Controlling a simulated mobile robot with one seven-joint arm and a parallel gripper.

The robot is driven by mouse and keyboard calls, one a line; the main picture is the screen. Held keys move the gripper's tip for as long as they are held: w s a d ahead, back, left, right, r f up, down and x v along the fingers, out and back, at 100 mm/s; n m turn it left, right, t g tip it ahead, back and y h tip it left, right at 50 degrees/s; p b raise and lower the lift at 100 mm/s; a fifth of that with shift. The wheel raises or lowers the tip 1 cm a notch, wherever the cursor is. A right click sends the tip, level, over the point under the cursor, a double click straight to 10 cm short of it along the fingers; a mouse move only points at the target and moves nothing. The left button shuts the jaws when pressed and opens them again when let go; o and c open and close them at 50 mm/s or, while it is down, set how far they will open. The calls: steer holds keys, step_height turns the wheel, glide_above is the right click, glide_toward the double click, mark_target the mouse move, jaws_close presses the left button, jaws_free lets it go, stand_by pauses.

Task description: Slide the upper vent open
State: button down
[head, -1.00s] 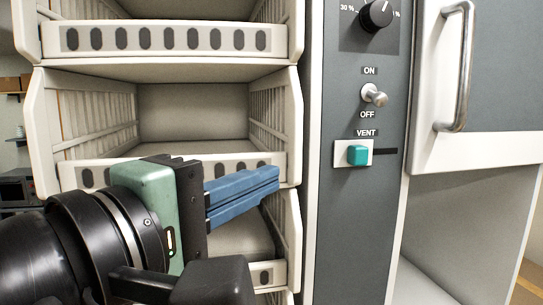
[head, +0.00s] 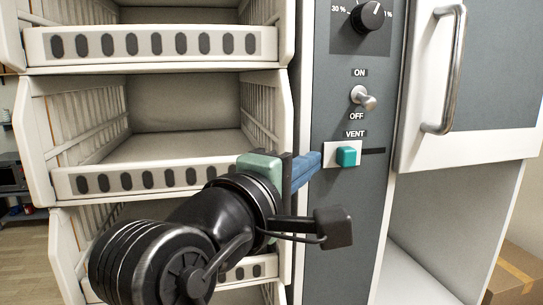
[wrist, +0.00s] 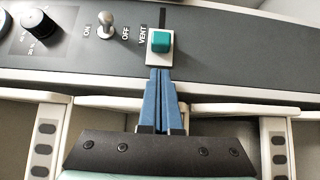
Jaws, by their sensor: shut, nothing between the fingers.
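The vent slider is a small teal knob (head: 347,156) on a white plate (head: 331,153), under the word VENT on the grey panel. A dark slot (head: 374,151) runs to the right of the knob. My gripper (head: 318,160) has blue fingers, shut and empty, pointing at the panel. Its tips are at the left edge of the white plate, just left of the knob. In the wrist view the shut fingertips (wrist: 161,72) sit just below the plate, in line with the teal knob (wrist: 161,41). I cannot tell whether the tips touch the plate.
Above the vent are an ON/OFF toggle (head: 363,97) and a black dial (head: 368,16). A white door with a metal handle (head: 446,70) is at the right, over an open compartment. White slotted racks (head: 150,45) stand at the left.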

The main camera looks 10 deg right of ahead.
mark_target(354, 161)
steer(key=shift+d+p, duration=0.35)
steer(key=shift+d, duration=0.9)
steer(key=d+p, duration=0.1)
steer(key=d, duration=0.3)
steer(key=shift+d, duration=0.1)
steer(key=shift+w, duration=0.1)
